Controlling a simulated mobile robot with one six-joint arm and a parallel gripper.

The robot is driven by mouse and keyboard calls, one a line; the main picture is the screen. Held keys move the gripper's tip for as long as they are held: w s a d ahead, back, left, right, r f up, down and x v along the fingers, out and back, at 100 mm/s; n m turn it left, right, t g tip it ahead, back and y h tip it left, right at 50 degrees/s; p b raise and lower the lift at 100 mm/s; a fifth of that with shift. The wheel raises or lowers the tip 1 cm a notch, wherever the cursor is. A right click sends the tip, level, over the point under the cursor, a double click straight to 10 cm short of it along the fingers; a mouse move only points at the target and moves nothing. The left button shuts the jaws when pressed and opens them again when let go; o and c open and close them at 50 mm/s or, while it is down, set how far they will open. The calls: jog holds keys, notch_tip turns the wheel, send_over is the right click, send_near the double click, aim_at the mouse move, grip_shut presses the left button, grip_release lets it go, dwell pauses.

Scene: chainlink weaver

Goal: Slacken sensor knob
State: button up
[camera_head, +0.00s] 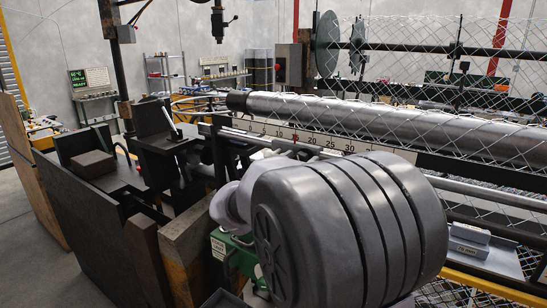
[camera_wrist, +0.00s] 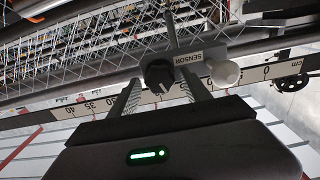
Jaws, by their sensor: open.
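The sensor knob (camera_wrist: 158,74) is a dark round knob with a light pointer mark, beside a white "SENSOR" label (camera_wrist: 189,59), in the wrist view. My gripper (camera_wrist: 161,79) is open, with one ridged finger on each side of the knob in the picture. I cannot tell whether either finger touches it. A white rounded piece (camera_wrist: 223,73) sits just right of the knob and label. In the head view my own large grey arm link blocks the view of the gripper, and I cannot make out the knob there.
A graduated ruler (camera_head: 320,139) runs along the machine, below a long metal roller (camera_head: 390,128); it also shows in the wrist view (camera_wrist: 150,97). Wire mesh (camera_head: 420,45) rises behind the roller. A dark block (camera_head: 92,164) rests on the machine's left end.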

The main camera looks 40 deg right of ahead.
jog(key=shift+w+d, duration=0.15)
jog(key=shift+d, duration=0.2)
grip_shut()
jog(key=shift+f+b, duration=0.1)
jog(key=shift+b, duration=0.25)
